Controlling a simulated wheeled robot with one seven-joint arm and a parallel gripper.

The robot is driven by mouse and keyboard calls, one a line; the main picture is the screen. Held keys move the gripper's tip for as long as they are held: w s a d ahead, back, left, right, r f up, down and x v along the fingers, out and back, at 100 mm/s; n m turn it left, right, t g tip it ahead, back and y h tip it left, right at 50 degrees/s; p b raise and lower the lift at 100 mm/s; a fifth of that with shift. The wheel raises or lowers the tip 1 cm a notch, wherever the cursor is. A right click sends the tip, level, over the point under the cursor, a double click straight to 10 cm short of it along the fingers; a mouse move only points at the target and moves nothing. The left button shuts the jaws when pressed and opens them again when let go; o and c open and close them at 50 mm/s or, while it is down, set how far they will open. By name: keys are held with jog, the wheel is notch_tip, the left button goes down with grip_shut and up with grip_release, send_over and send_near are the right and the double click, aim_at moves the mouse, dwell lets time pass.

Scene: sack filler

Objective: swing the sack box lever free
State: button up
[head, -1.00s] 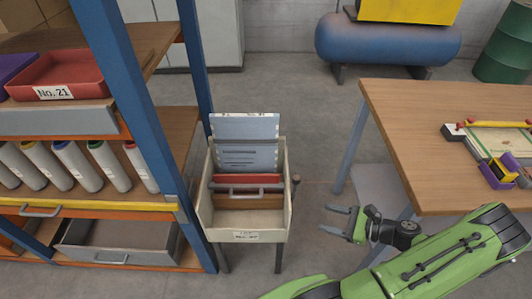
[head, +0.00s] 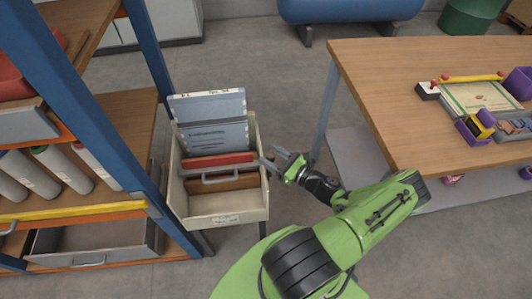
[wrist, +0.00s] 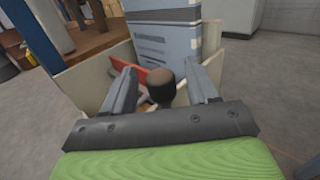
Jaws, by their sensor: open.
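The sack box (head: 227,207) is a cream open-topped box on legs beside the shelf, holding blue-grey panels and a red divider. The lever's dark round knob (wrist: 161,84) shows in the wrist view between my two open fingers, with no clear contact on either side. In the head view my gripper (head: 270,157) is at the box's right wall and the lever is hard to make out behind the fingers. My gripper also shows in the wrist view (wrist: 160,78). The lever's lower part is hidden.
A blue-posted shelf (head: 150,55) with grey cylinders stands close on the left of the box. A wooden table (head: 380,95) with purple trays stands on the right. Grey floor is open behind the box, towards a blue tank (head: 350,8).

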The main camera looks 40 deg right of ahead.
jog(key=shift+w+a, duration=0.2)
jog(key=shift+w, duration=1.05)
grip_shut()
